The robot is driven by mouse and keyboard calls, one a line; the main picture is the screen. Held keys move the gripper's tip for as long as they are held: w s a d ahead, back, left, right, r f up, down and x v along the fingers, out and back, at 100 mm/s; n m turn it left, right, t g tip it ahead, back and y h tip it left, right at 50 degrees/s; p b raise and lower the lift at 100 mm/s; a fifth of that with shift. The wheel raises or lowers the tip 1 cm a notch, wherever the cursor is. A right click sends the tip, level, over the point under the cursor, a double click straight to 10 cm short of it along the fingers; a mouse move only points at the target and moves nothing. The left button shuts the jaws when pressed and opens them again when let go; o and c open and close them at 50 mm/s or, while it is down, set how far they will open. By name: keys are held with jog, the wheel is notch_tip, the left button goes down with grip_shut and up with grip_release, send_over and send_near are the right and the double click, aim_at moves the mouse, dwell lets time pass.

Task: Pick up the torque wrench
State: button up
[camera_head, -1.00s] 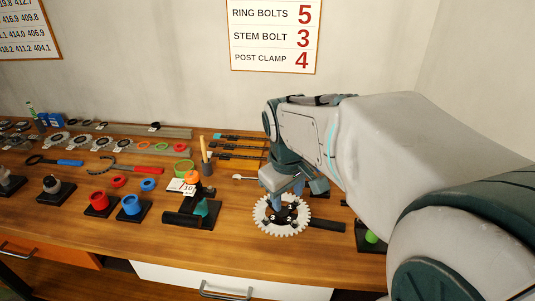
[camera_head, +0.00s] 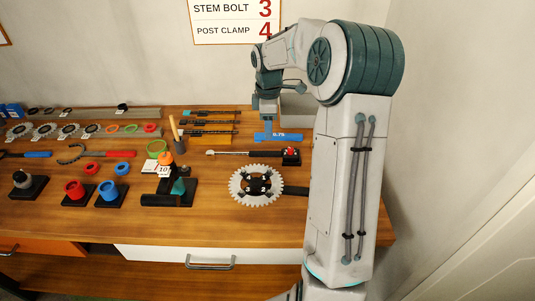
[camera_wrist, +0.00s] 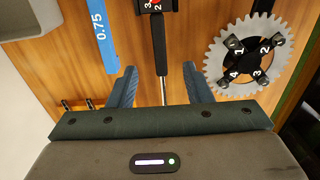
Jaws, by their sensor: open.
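A long thin tool that looks like the torque wrench (camera_head: 245,153) lies on the bench behind the chainring, with a silver shaft and a black part towards the right. In the wrist view the torque wrench (camera_wrist: 162,88) runs up the picture between the spread fingers. Its near end is hidden by my gripper's body. My gripper (camera_wrist: 160,75) is open and empty; I cannot tell its exact height above the tool. In the head view my gripper (camera_head: 266,112) is at the back of the bench, by the blue 0.75 bar, partly hidden by my arm.
A blue bar marked 0.75 (camera_wrist: 103,35) lies left of the tool in the wrist view. A white toothed chainring (camera_wrist: 222,82) with numbered bolts lies at right. A black block with a red top (camera_head: 291,156) stands at the tool's right end. Several tools and cups crowd the left.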

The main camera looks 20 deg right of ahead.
aim_at(267, 152)
notch_tip(267, 152, down, 10)
jog(key=shift+w+a+f+p, duration=0.1)
jog(key=shift+a+p, duration=0.05)
jog(key=shift+p, duration=0.8)
grip_shut()
